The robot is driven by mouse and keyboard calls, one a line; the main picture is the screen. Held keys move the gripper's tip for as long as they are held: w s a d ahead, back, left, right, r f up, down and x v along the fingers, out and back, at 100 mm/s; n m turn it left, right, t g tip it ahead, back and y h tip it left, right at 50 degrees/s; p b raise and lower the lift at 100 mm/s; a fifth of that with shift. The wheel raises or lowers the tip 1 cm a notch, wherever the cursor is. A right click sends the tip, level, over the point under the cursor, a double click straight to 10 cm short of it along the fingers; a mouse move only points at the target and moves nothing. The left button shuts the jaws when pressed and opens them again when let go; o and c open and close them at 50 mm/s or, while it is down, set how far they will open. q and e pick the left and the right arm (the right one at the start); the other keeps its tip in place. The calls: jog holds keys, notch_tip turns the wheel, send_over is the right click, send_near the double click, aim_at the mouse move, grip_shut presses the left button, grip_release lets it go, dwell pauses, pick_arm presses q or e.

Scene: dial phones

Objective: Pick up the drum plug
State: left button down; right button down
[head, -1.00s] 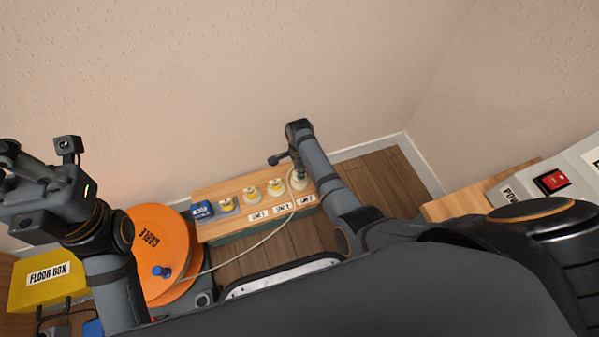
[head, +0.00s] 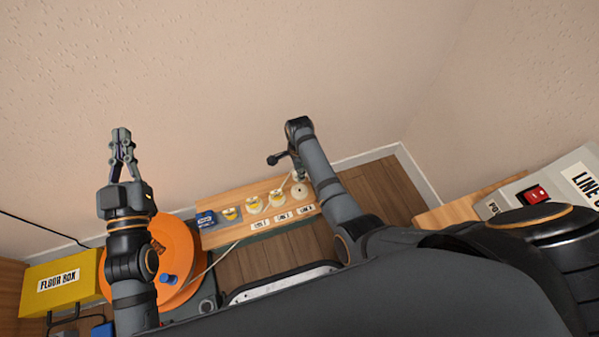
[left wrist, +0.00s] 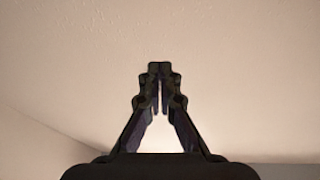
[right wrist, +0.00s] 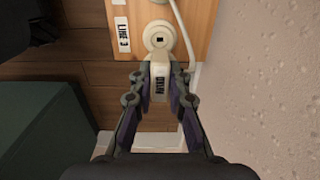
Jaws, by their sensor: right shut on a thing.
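The drum plug (right wrist: 160,82) is a pale plug with a dark-lettered label, seen in the right wrist view between my right fingertips. My right gripper (right wrist: 160,76) is shut on it, just in front of a round cream socket (right wrist: 158,38) at the end of the wooden board. I cannot tell whether the plug touches the socket. In the head view the right arm hides most of the grip. My left gripper (head: 121,133) points at the wall above the orange cable drum (head: 178,240); its tips meet in the left wrist view (left wrist: 159,68), with nothing between them.
A pale cable (right wrist: 190,45) runs beside the socket. A yellow floor box (head: 60,284) stands left, a red switch (head: 537,194) right. The walls are close behind.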

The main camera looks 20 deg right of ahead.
pick_arm(q)
notch_tip(320, 180, down, 6)
jog(key=g, duration=0.2)
jog(key=shift+g+p, duration=0.3)
jog(key=shift+g, duration=0.1)
